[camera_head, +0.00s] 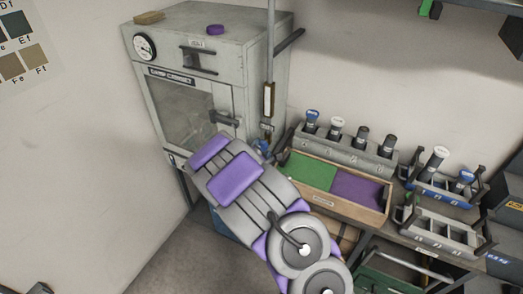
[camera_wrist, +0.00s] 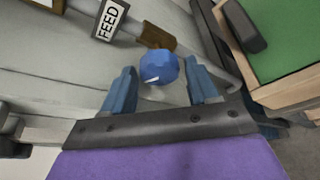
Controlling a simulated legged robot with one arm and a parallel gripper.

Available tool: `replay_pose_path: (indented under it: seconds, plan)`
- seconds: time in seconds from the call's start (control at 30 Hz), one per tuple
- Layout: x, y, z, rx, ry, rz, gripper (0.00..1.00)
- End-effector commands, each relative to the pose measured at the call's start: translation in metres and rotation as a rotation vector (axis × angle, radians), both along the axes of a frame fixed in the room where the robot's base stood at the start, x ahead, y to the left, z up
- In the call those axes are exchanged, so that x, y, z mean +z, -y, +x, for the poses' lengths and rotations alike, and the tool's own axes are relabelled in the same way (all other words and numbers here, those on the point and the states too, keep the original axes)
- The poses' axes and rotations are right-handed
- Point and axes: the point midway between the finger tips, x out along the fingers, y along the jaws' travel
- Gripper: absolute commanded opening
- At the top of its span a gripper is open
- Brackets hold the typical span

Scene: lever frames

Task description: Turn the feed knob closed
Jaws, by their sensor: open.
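The feed knob (camera_wrist: 160,67) is a blue faceted knob with a white mark on its face. In the wrist view it sits beside a tag reading FEED (camera_wrist: 110,18). My gripper (camera_wrist: 162,85) is open, with one blue finger on each side of the knob's near side; I cannot tell whether either finger touches it. In the head view a bit of blue (camera_head: 263,146) shows past the end of my arm at the cabinet's lower right; the arm hides most of that area.
The grey lamp cabinet (camera_head: 215,75) has a gauge, a window door and handles. A vertical pipe (camera_head: 269,50) runs along its right side. To the right are a wooden tray (camera_head: 345,208) with green and purple sections and several racks of capped bottles (camera_head: 345,150).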

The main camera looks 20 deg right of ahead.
Motion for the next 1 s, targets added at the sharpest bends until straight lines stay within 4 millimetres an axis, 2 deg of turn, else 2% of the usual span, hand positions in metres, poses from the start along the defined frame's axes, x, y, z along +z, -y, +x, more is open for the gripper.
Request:
replay_pose_path:
  seconds: [0.4, 0.8, 1.0]
  plan:
    - [-0.0013, 0.0039, 0.0049, 0.0, 0.0, 0.0, 0.58]
    - [-0.0018, 0.0038, 0.0047, 0.0, -0.001, 0.001, 0.2]
    - [-0.0023, 0.004, 0.0044, -0.001, 0.005, 0.007, 0.18]
